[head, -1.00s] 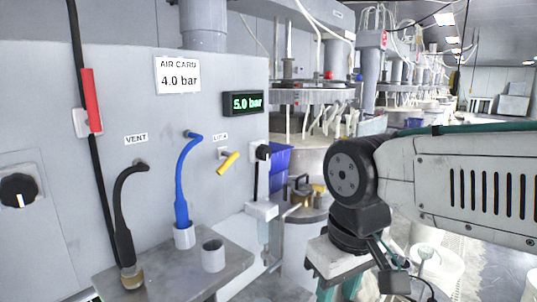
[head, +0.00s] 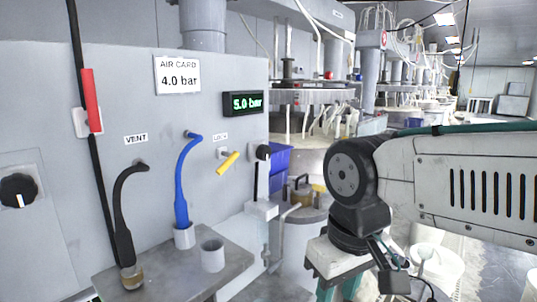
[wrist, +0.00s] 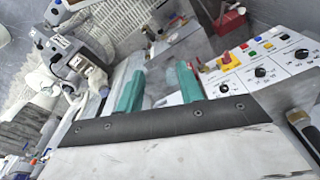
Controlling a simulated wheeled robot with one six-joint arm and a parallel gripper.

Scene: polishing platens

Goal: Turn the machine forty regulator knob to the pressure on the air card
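The air card (head: 178,75) on the grey panel reads 4.0 bar. The green-lit display (head: 243,103) to its right reads 5.0 bar. A black knob (head: 263,152) sits at the panel's right edge, and another black knob (head: 18,190) with a white pointer mark is at the far left. I cannot tell from the labels which is the machine forty regulator. In the wrist view, my gripper (wrist: 160,88) has two green fingers spread apart with nothing between them. In the head view it hangs low at right, apart from both knobs, its fingertips mostly hidden.
A yellow lever (head: 228,163), a blue hose (head: 183,180) and a black VENT hose (head: 124,215) are on the panel. A grey shelf (head: 180,268) with cups juts out below. The wrist view shows a control panel (wrist: 262,66) with several knobs and coloured buttons at right.

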